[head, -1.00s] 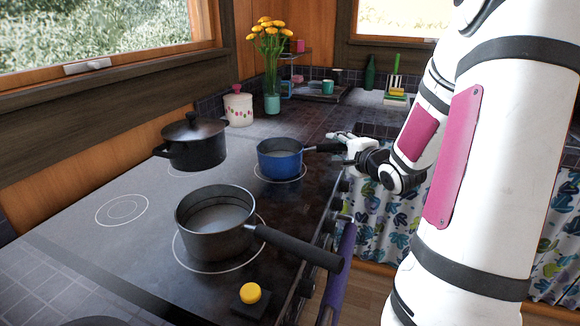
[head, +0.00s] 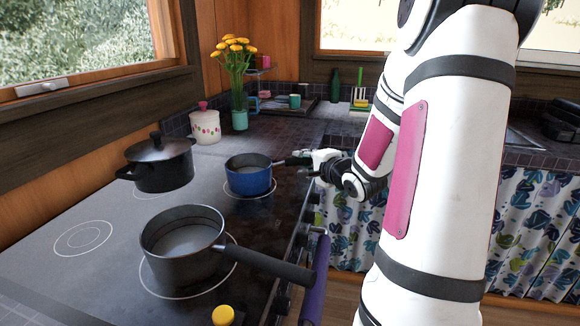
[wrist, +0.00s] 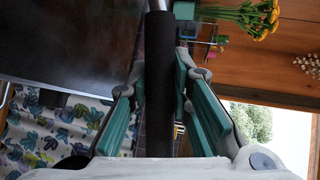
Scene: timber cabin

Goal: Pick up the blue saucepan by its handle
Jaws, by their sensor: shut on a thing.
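The blue saucepan (head: 248,182) sits at the back right ring of the black hob in the head view, upright. Its black handle (head: 290,162) points right, toward my arm. My gripper (head: 306,158) is at the handle's outer part and shut on it. In the wrist view the dark handle (wrist: 158,85) runs upright between the teal finger pads of my gripper (wrist: 163,105). The pan's body is not clearly seen there. I cannot tell any gap between the pan's base and the hob.
A black saucepan (head: 185,258) stands nearest on the hob, its handle pointing right. A lidded black pot (head: 160,168) stands at the left. A floral canister (head: 205,128) and a vase of yellow flowers (head: 239,118) stand behind. The hob's left front is free.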

